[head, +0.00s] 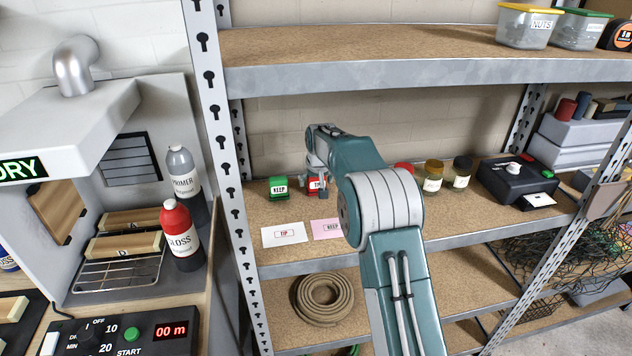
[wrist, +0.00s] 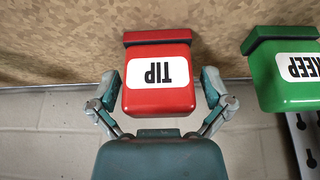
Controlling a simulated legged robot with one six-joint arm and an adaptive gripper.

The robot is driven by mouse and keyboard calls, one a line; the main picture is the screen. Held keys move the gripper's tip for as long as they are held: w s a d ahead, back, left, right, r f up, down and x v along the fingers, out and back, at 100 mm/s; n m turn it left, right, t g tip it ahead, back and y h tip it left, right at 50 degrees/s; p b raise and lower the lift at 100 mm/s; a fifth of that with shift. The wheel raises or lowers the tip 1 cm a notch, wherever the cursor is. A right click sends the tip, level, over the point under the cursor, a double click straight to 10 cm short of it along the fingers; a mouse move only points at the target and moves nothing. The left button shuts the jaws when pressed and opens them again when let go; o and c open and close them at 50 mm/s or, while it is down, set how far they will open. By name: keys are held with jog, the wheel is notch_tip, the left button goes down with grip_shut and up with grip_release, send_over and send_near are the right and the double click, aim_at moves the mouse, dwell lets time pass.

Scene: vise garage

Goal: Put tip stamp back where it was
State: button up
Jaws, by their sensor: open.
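The red TIP stamp (head: 316,184) stands on the middle shelf, partly hidden behind my arm in the head view. In the wrist view the TIP stamp (wrist: 158,95) sits between the two fingers of my gripper (wrist: 160,98), which also shows in the head view (head: 318,190). The fingers are open, one on each side of the stamp's red body; I cannot tell whether either touches it. The green KEEP stamp (head: 278,188) stands to the left of it in the head view and to the right in the wrist view (wrist: 287,75).
A white TIP card (head: 285,236) and a pink KEEP card (head: 327,229) lie at the shelf's front. Jars (head: 433,176) and a black device (head: 516,180) stand to the right. A perforated post (head: 215,120) rises at the left; a shelf (head: 400,70) hangs above.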

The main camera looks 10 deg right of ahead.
jog(key=v, duration=1)
jog(key=shift+s+d+r, duration=0.15)
jog(key=shift+s+r, duration=0.05)
jog(key=shift+s, duration=0.1)
